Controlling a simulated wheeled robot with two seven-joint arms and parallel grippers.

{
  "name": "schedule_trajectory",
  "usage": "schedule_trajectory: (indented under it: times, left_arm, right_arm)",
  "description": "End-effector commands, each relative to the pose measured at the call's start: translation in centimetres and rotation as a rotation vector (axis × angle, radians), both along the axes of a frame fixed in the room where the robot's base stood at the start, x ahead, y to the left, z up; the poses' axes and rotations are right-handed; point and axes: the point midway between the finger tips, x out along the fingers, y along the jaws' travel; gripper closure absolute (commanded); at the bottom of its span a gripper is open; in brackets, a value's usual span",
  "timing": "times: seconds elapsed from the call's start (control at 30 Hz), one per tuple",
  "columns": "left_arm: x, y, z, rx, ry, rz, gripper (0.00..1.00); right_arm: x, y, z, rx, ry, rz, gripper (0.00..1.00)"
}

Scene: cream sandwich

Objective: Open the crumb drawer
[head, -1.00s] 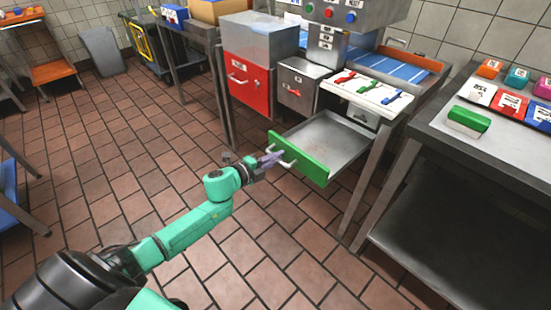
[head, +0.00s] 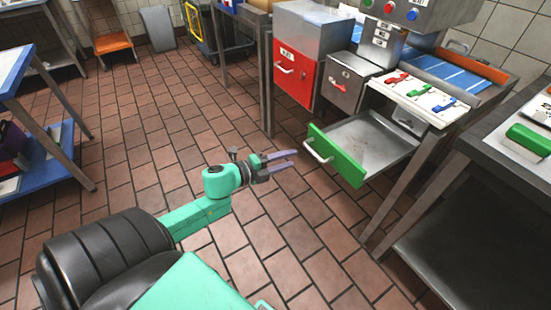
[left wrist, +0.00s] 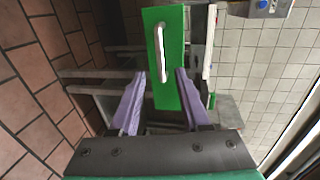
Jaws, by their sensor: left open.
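The crumb drawer (head: 375,143) is a shallow grey metal tray with a green front (head: 336,156) and a pale bar handle (head: 318,151). It is pulled out from under the machine, its inside showing some specks. In the left wrist view the green front (left wrist: 173,84) and its handle (left wrist: 161,52) lie ahead of the fingers. My left gripper (head: 292,164) is open and empty, with purple fingers a short gap to the left of the handle; the same gripper (left wrist: 157,98) shows in the left wrist view. My right gripper is not in view.
A red-fronted cabinet (head: 293,72) and a small grey box (head: 345,85) stand left of the drawer. A white panel with coloured levers (head: 415,97) sits above it. A steel table (head: 450,230) stands right. The tiled floor (head: 130,150) is largely clear.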

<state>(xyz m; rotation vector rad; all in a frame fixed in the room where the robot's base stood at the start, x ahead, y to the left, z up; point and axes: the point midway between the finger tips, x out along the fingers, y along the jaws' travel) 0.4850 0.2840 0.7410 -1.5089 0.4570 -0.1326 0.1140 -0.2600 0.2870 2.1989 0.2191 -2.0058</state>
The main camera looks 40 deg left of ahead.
Motion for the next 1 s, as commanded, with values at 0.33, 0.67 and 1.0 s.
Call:
schedule_trajectory:
  times: [0.33,0.67,1.0]
  left_arm:
    - [-4.0,1.6,0.9,0.002,-0.001,-0.001,0.53]
    - [-3.9,1.6,0.9,0.001,0.0,0.0,0.53]
    - [-5.3,7.2,-6.0,-0.182,0.206,0.272,0.53]
  right_arm:
    - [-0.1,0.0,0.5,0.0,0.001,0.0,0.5]
    - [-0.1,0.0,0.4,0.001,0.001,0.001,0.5]
    - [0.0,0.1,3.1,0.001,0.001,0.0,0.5]
